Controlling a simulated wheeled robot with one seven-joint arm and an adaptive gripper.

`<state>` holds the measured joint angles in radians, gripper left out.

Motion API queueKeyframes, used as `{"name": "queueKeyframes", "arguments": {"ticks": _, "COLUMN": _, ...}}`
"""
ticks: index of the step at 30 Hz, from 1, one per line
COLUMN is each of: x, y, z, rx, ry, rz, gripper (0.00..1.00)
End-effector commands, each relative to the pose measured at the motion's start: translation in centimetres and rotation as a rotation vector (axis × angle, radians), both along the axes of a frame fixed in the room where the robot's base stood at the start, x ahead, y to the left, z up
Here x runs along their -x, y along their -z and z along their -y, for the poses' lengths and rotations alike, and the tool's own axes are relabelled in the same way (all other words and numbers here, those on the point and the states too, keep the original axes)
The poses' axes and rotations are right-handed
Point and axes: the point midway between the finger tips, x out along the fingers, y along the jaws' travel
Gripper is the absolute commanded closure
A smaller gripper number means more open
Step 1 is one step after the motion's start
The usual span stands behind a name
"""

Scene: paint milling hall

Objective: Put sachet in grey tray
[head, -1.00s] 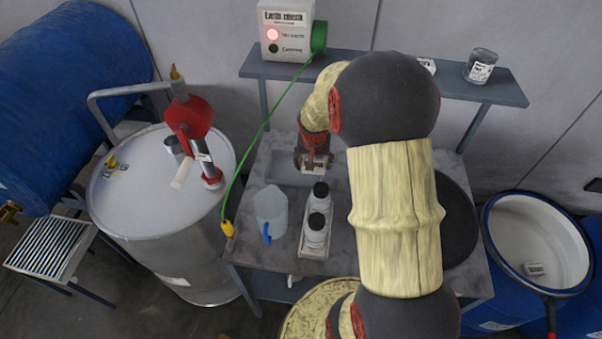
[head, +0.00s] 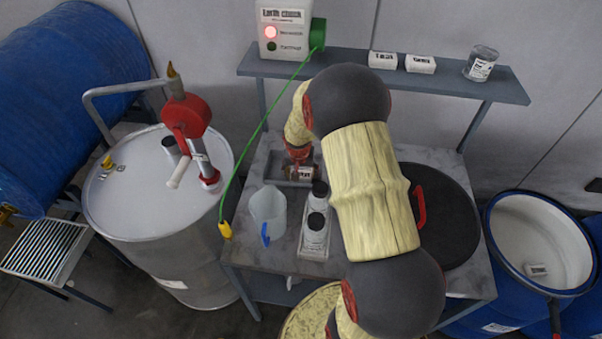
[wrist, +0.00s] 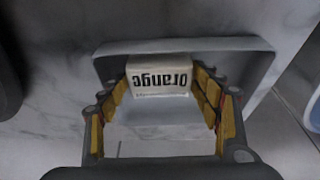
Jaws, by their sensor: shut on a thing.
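The sachet, a small white block with dark "Orange" lettering, shows in the wrist view (wrist: 158,77) and in the head view (head: 304,173). My gripper (head: 300,165) is shut on it, with yellow-padded fingers at both sides of it in the wrist view (wrist: 160,95). The grey tray (wrist: 190,45) lies under the gripper on the marble-topped bench, and the sachet is within its outline. In the head view my gripper hides part of the tray (head: 276,172). I cannot tell whether the sachet touches the tray floor.
A jug (head: 268,208) and two white bottles (head: 316,225) stand in front of the tray. A shelf (head: 350,72) behind holds white blocks (head: 420,64) and a jar (head: 481,63). A black round lid (head: 445,220) is at right, a steel drum (head: 175,240) at left.

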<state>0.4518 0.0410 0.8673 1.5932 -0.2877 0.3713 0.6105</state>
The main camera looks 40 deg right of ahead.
Motion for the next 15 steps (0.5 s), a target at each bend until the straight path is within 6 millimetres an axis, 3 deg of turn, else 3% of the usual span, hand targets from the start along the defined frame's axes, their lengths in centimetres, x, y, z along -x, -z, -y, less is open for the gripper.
{"name": "queueKeyframes", "arguments": {"ticks": 5, "x": 0.01, "y": 0.39, "z": 0.0, "rx": 0.0, "ry": 0.0, "rz": 0.0, "gripper": 0.64}}
{"name": "queueKeyframes", "arguments": {"ticks": 6, "x": 0.03, "y": 0.39, "z": -0.01, "rx": -0.001, "ry": 0.0, "rz": -0.001, "gripper": 0.35}}
{"name": "queueKeyframes", "arguments": {"ticks": 15, "x": 0.03, "y": 0.29, "z": 0.0, "rx": -0.001, "ry": 0.0, "rz": -0.001, "gripper": 0.18}}
